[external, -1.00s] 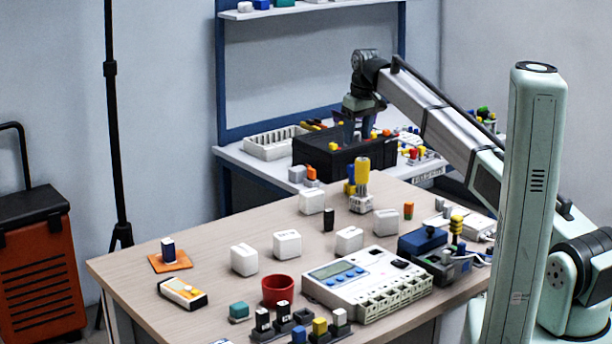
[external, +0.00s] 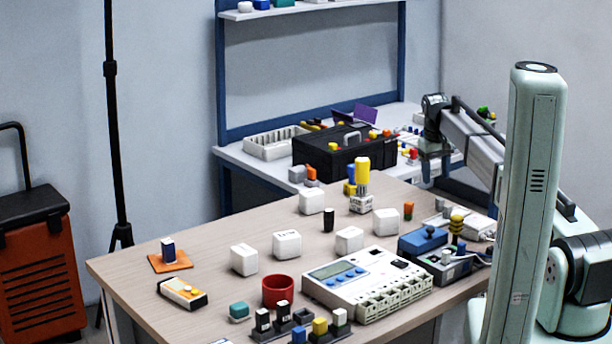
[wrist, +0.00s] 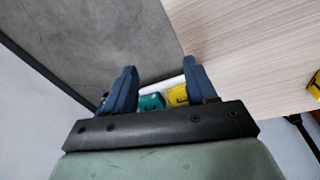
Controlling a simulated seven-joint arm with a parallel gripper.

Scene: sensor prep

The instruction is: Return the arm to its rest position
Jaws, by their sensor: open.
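My gripper (external: 435,168) is at the right in the external view, pointing down beside the right end of the back bench. It hangs behind the wooden table's far right corner, clear of the objects. In the wrist view my gripper (wrist: 160,85) shows two dark blue fingers spread apart with nothing held between them.
The wooden table (external: 215,222) holds several white blocks, a red cup (external: 279,291), a white meter device (external: 350,285) and a blue-topped box (external: 422,240). A black toolbox (external: 325,158) stands on the back bench. A pale green column (external: 530,190) stands at the right.

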